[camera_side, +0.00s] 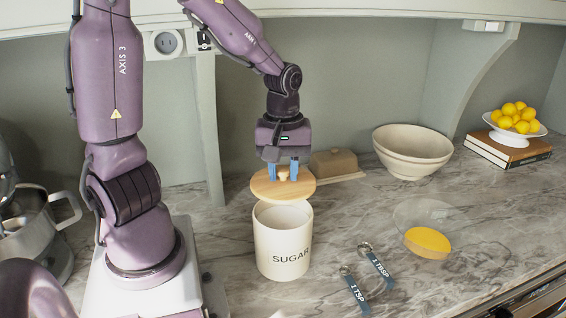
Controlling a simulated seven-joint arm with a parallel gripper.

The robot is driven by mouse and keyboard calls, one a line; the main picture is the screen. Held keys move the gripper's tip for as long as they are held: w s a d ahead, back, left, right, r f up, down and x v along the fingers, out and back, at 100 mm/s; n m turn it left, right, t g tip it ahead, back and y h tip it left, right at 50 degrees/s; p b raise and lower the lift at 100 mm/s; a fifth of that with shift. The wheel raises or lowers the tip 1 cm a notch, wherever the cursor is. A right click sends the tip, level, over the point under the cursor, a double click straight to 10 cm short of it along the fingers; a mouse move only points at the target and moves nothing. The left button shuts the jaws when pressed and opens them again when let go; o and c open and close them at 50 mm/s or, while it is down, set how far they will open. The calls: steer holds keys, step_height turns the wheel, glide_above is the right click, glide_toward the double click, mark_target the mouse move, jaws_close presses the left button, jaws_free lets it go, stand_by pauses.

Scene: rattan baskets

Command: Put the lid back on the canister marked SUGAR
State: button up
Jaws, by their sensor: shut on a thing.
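The cream canister (283,243) marked SUGAR stands upright on the marble counter, in the middle of the side view. Its top is open and its inside shows. A round, light wooden lid (262,189) with a small knob is held roughly level above and behind the canister's mouth, apart from it as far as I can see. My gripper (283,175) points down with its blue fingers shut on the lid's knob. The lid's far side is partly hidden by the fingers.
Measuring spoons with blue tags (357,291) lie right of the canister, near a clear bowl with yellow contents (427,242). Stacked cream bowls (413,150) and a brown block-shaped thing (334,163) stand behind.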

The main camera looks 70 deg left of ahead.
steer(key=shift+f, duration=2.8)
steer(key=shift+a+f, duration=0.1)
steer(key=shift+f, duration=0.05)
steer(key=o, duration=1.5)
steer(key=shift+r, duration=3.5)
jaws_close()
